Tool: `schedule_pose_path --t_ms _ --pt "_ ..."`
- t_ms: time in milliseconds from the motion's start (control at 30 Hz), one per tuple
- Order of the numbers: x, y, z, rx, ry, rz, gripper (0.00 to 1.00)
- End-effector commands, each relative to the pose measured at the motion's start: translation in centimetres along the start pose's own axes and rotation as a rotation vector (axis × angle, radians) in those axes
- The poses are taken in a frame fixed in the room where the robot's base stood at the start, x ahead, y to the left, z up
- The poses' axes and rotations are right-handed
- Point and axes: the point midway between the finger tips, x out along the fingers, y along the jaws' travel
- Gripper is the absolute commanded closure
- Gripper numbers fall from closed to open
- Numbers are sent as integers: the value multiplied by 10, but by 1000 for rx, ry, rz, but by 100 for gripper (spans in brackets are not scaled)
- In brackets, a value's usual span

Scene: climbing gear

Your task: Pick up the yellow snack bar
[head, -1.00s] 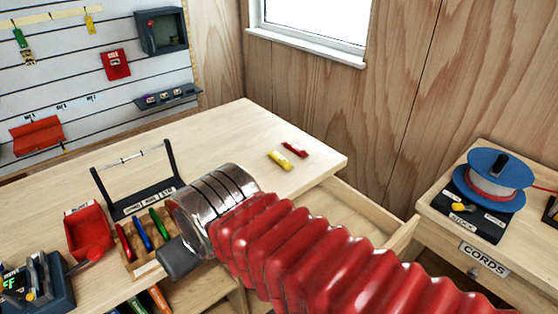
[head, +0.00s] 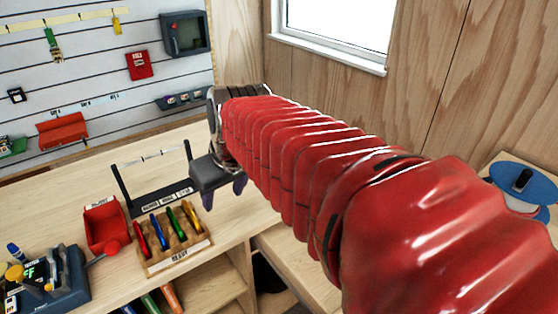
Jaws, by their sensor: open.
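The yellow snack bar does not show now; my red-sleeved arm covers the part of the bench top where it lay beside a red bar a second ago. My gripper (head: 222,191) is over the wooden bench (head: 190,138), its dark fingers pointing down and apart. Nothing shows between the fingers. The gripper is just right of the black stand with a bar across it. Its height above the bench is hard to tell.
The black stand (head: 157,200), a wooden rack (head: 178,257) of coloured tools, a red bin (head: 105,228) and a dark blue tool holder (head: 58,280) are to the left. A blue reel (head: 525,180) stands at right. The bench behind the stand is clear.

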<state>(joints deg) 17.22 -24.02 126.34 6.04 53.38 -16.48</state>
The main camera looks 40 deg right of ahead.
Motion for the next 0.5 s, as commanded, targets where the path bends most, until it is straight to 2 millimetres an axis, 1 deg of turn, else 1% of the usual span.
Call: schedule_pose_path --t_ms 33,200,367,500 --pt "3 11 -8 10 -7 3 52" --pt "10 46 -32 25 -19 11 52" --pt "19 83 -50 39 -30 16 52" --pt "27 118 -63 52 -35 19 52"
